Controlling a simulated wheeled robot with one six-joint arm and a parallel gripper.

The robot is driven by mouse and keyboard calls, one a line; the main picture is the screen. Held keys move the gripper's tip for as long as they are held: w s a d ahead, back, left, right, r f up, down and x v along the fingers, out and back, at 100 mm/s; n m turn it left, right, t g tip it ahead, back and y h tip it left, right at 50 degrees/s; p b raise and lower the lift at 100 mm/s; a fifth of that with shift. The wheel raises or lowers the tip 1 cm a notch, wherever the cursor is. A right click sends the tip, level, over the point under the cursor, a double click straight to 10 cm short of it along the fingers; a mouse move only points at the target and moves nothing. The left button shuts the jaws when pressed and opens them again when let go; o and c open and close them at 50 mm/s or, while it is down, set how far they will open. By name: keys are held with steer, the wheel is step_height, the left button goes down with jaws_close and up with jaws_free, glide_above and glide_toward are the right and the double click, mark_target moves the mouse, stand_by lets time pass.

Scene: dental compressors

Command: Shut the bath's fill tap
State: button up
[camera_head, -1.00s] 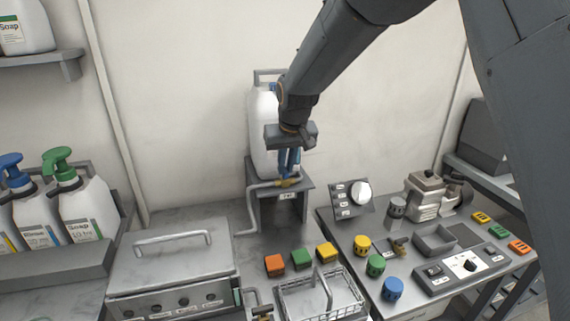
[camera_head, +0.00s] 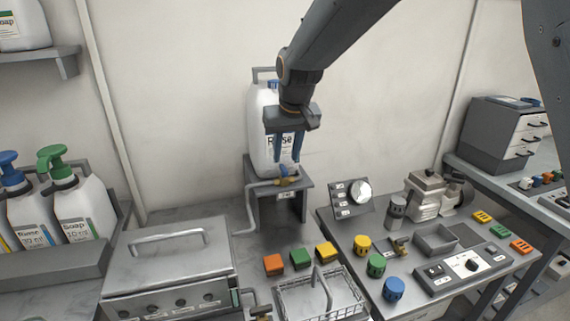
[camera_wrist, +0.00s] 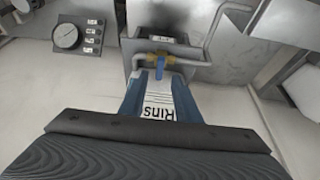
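The fill tap is a brass valve (camera_head: 287,181) on the grey pipe (camera_head: 262,186) at the stand's front edge, below the white Rinse canister (camera_head: 262,135). Its small blue handle (camera_wrist: 160,70) shows in the wrist view, pointing across the pipe toward my gripper. My gripper (camera_head: 287,160) is open and empty, its two blue fingers apart just above the tap and in front of the canister. In the wrist view the canister's label shows between the fingers. The lidded steel bath (camera_head: 172,262) stands at the lower left.
A second brass tap (camera_head: 262,313) sits by the bath's right side. A wire basket (camera_head: 318,297), coloured blocks (camera_head: 300,258) and a dial panel (camera_head: 352,199) stand nearby. Soap and rinse bottles (camera_head: 82,207) are at left. The wall above the bath is clear.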

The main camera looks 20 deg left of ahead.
steer(key=v, duration=0.3)
steer(key=shift+b, duration=0.3)
steer(key=s+d+f+m+h, duration=0.1)
steer(key=s+d+f, duration=0.25)
steer(key=d, duration=0.65)
steer(key=s+d+f+m, duration=0.2)
steer(key=d+f, duration=0.2)
steer(key=d, duration=0.6)
steer(key=s+d+f+m, duration=0.1)
steer(key=s+d+f, duration=0.1)
steer(key=s+d, duration=0.3)
steer(key=s+d+f+m+g, duration=0.1)
steer(key=s+d+f, duration=0.2)
steer(key=s+d, duration=0.3)
steer(key=s+d+f+m+g+h, duration=0.1)
steer(key=s+d+f, duration=0.2)
steer(key=s+d, duration=0.3)
steer(key=shift+s, duration=0.1)
